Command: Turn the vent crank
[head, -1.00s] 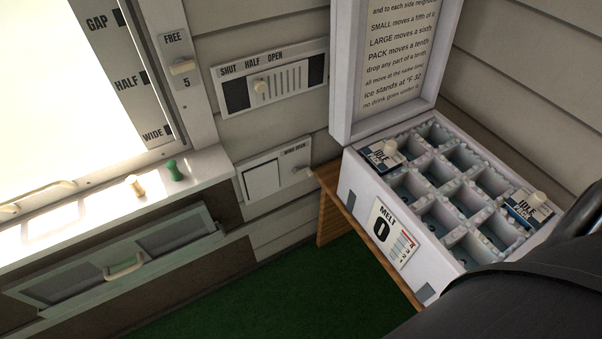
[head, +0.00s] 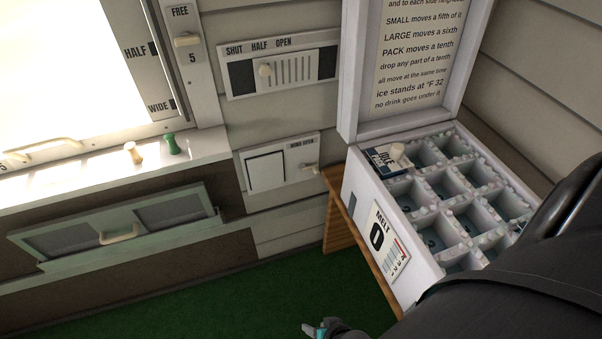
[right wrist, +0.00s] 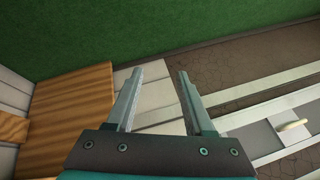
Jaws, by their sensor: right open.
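A white wall panel (head: 278,168) with a square flap carries a small crank (head: 309,168) at its right side, labelled in small print that seems to read "WIND OPEN". The crank is not seen there. My left gripper is out of view.
A white compartment box (head: 352,193) with a MELT dial stands on a wooden bench (head: 338,228) at right. My right arm covers part of it. A tilted hatch with a handle (head: 120,234) is at left. Green carpet (head: 250,300) lies clear below.

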